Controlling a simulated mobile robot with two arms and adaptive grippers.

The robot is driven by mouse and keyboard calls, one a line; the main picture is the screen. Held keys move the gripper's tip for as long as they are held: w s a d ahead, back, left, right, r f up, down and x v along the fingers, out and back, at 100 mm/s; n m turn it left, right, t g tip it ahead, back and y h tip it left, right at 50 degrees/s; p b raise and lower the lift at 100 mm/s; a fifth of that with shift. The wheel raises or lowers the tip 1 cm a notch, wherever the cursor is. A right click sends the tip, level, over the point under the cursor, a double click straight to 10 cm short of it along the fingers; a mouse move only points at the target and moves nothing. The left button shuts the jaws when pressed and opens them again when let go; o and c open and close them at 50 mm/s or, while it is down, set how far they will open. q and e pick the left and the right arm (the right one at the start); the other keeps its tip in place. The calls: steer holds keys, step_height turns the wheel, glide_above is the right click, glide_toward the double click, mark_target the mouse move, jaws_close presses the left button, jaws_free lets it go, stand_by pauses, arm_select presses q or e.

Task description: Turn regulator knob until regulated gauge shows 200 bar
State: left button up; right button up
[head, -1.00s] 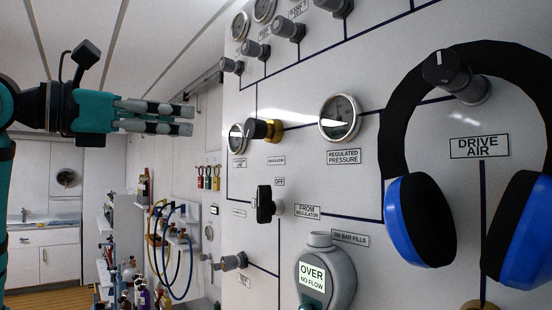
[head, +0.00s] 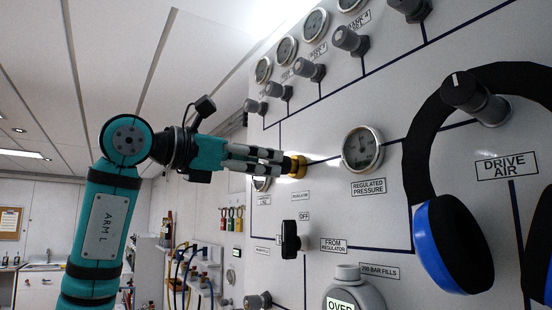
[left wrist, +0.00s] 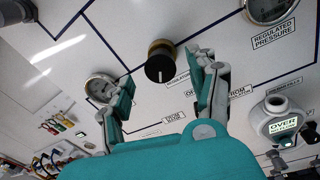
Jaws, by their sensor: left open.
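The regulator knob shows in the head view as a brass base (head: 299,167), its black front hidden behind my fingers. In the left wrist view the black knob (left wrist: 160,62) has a white pointer line. My left gripper (head: 281,162) is at the knob in the head view. In the left wrist view its fingers (left wrist: 164,74) are open, one on each side of the knob, with gaps visible. The regulated pressure gauge (head: 362,148) is to the right of the knob. Its needle is too small to read. My right gripper is not in view.
Blue and black ear defenders (head: 453,244) hang from the drive air knob (head: 476,98). A black-handled valve (head: 290,240) sits below the regulator. A gauge (head: 262,183) left of the knob is partly hidden by my gripper. Several knobs and gauges line the panel's top.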

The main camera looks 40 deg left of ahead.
mark_target(274, 163)
arm_select(q)
steer(key=x, duration=0.4)
steer(key=shift+w+p, duration=0.1)
steer(key=shift+p, duration=0.2)
steer(key=shift+c, duration=0.4)
steer(key=c, duration=1.1)
steer(key=shift+r+m+p, duration=0.15)
steer(key=shift+m+p, duration=0.35)
steer(key=shift+p, duration=0.3)
steer(key=shift+m, duration=0.6)
steer(key=o, duration=1.2)
steer(key=shift+f, duration=0.2)
steer(key=shift+s, duration=0.2)
